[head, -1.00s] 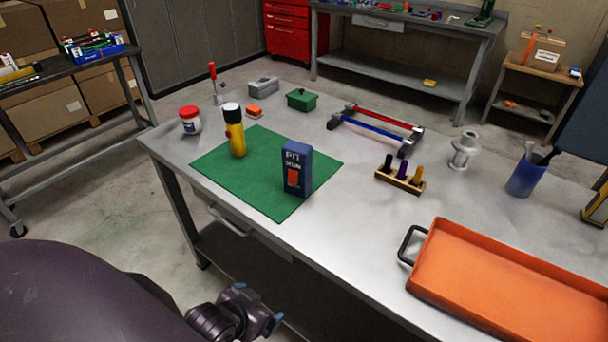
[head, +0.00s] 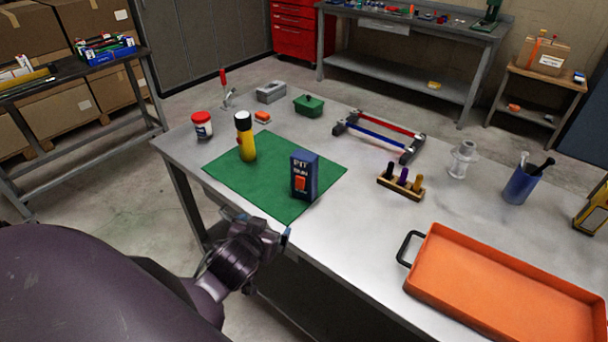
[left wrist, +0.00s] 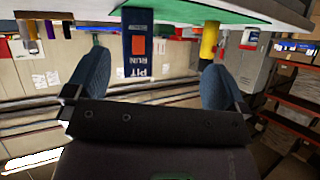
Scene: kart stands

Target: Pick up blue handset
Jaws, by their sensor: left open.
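The blue handset (head: 304,176), with an orange button and white lettering, stands upright on the green mat (head: 256,194) on the metal table. My left gripper (head: 258,226) is at the table's front edge, below and to the left of the handset, apart from it. In the left wrist view, which is upside down, the handset (left wrist: 138,42) appears between the two open blue-grey fingers (left wrist: 150,78), beyond their tips. The jaws are empty. My right gripper is not in view.
A yellow flashlight (head: 247,138) stands on the mat, left of the handset. A small rack (head: 400,187) and an orange tray (head: 505,285) are to the right. The mat just in front of the handset is clear.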

